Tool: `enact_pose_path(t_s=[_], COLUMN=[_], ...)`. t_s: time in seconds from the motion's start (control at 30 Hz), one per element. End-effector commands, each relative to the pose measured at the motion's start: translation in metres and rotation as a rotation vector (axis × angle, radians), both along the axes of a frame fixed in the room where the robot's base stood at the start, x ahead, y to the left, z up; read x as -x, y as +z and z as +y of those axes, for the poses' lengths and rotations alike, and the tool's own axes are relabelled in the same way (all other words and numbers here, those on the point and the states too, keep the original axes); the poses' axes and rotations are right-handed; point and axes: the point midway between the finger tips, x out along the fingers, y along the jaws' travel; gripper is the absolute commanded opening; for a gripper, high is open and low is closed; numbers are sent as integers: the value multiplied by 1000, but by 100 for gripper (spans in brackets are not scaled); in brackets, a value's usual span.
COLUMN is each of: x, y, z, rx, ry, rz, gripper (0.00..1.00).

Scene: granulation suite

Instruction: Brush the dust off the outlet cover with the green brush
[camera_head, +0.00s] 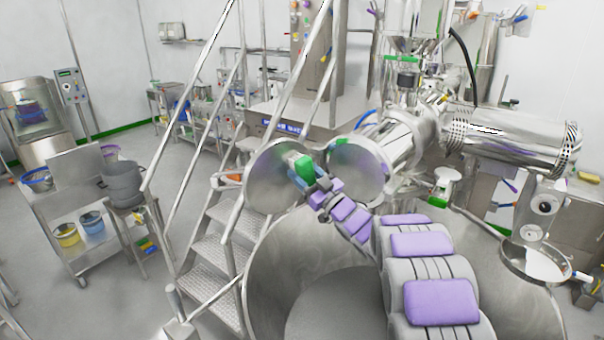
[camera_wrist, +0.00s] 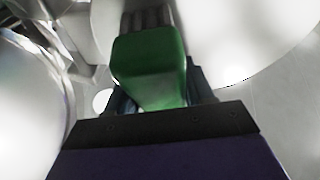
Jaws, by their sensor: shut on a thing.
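My gripper (camera_head: 316,184) is shut on the green brush (camera_head: 305,167) in the head view. The brush fills the middle of the wrist view (camera_wrist: 150,65), its grey end pointing away from my gripper. A round shiny metal disc (camera_head: 262,188), which looks like the outlet cover, stands open to the left of a round outlet mouth (camera_head: 362,165). The brush overlaps the disc's right part in the head view; I cannot tell whether they touch. Two pale round surfaces flank the brush in the wrist view. I cannot make out dust on the cover.
A large open metal vessel (camera_head: 268,262) lies below my arm. Metal stairs with handrails (camera_head: 215,255) stand close on the left. A trolley (camera_head: 55,205) with buckets is farther left. A horizontal metal cylinder (camera_head: 510,135) is at the right. Grey floor is open between trolley and stairs.

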Motion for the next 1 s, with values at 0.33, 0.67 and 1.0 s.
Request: enact_pose_path(t_s=[0.33,0.67,1.0], x=[13,37,49], y=[0,1,-1], z=[-9,-27,-35], rx=[0,1,1], ry=[1,-1,2], rz=[-1,-2,1], gripper=[28,28,28])
